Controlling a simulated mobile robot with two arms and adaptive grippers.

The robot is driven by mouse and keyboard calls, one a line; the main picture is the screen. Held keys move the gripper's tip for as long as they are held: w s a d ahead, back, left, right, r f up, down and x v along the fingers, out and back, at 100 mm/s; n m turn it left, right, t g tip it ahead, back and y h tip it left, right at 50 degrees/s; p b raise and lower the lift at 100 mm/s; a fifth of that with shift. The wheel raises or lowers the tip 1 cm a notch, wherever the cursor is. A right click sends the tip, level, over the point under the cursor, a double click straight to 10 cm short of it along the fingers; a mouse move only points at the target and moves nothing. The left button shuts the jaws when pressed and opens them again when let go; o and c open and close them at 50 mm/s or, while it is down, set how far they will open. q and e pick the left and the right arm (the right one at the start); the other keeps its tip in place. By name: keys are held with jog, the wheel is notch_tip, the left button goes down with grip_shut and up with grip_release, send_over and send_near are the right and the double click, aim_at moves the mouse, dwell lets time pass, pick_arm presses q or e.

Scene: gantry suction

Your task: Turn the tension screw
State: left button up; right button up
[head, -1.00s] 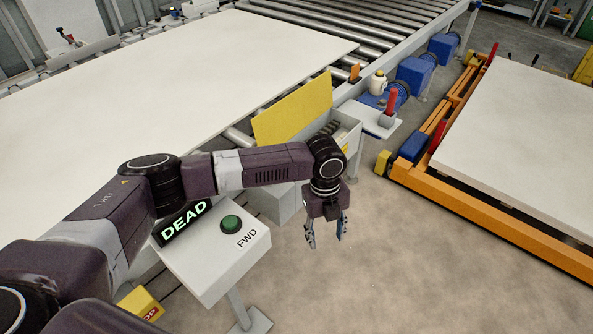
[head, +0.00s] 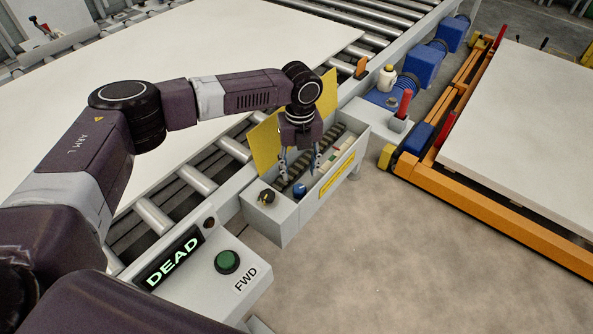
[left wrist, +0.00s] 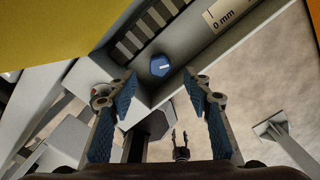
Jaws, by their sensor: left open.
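The tension screw seems to be the blue hexagonal head (head: 299,190) at the near end of an open grey box (head: 283,222). In the left wrist view the blue head (left wrist: 159,66) has a white mark and sits beyond the fingertips, about midway between them. My left gripper (head: 299,163) is open and empty, pointing down over the box. The same gripper (left wrist: 160,88) shows from behind in the left wrist view, fingers apart, apparently not touching the screw.
The box has a raised yellow lid (head: 266,148), a dark knob (head: 266,197) and a scale label reading 0 mm (left wrist: 222,14). A panel with a green button (head: 227,262) and a DEAD display (head: 174,257) stands nearer.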

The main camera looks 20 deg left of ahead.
aim_at(299, 188)
pick_arm(q)
jog(key=shift+w+f, duration=0.1)
jog(key=shift+f, duration=0.35)
jog(key=f, duration=0.3)
jog(key=shift+s+d+f, duration=0.15)
jog(key=shift+s, duration=0.25)
notch_tip(299, 188, down, 2)
jog(key=shift+f+p, duration=0.15)
jog(key=shift+p, duration=0.2)
jog(key=shift+w+f, duration=0.15)
jog(key=shift+f, duration=0.4)
jog(key=c, duration=1.1)
jog(key=shift+c, duration=0.2)
pick_arm(e)
jog(key=s, duration=0.3)
jog(key=shift+s+d+r, duration=0.25)
jog(key=shift+r, duration=0.05)
jog(key=shift+d+r, duration=0.1)
jog(key=shift+d, duration=0.1)
